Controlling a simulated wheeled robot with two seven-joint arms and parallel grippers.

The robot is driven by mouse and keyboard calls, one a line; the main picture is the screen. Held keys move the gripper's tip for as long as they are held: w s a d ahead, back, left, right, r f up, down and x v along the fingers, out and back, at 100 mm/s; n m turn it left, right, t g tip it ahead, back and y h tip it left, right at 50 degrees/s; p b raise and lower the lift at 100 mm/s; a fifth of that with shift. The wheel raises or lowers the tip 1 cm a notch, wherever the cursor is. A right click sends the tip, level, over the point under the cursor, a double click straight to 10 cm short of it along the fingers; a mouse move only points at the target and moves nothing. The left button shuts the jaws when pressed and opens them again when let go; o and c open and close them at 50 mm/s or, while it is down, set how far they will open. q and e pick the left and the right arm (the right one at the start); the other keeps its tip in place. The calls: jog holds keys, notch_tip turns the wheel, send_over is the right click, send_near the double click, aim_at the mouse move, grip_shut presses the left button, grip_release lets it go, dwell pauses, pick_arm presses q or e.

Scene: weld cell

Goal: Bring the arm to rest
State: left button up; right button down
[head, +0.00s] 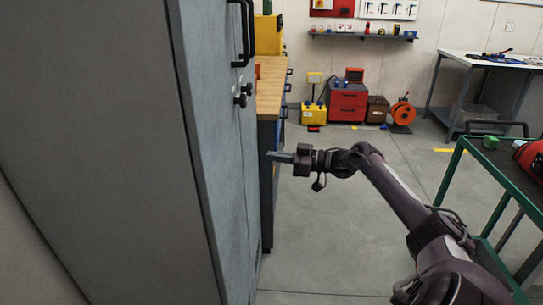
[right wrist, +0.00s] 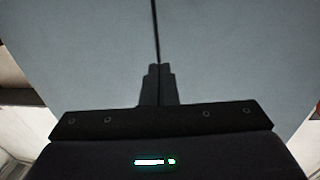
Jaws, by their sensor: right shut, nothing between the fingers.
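My right arm reaches in from the lower right of the head view. Its gripper (head: 279,157) points left, close to the front of a tall grey cabinet (head: 222,150). The fingers are together and hold nothing. In the right wrist view the shut gripper (right wrist: 158,70) points at a grey cabinet face (right wrist: 80,60) with a dark vertical seam running up from the fingertips. I cannot tell whether the tips touch it. My left gripper is not in view.
The cabinet has black handles (head: 248,35) and fills the left. A wood-topped workbench (head: 271,90) stands behind it. A green-framed cart (head: 489,178) with a red item (head: 532,160) stands right of my arm. The middle floor (head: 330,230) is clear.

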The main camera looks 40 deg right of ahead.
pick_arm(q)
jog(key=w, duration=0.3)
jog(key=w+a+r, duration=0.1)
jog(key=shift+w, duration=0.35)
pick_arm(e)
jog(key=v, duration=0.6)
jog(key=shift+d, duration=0.5)
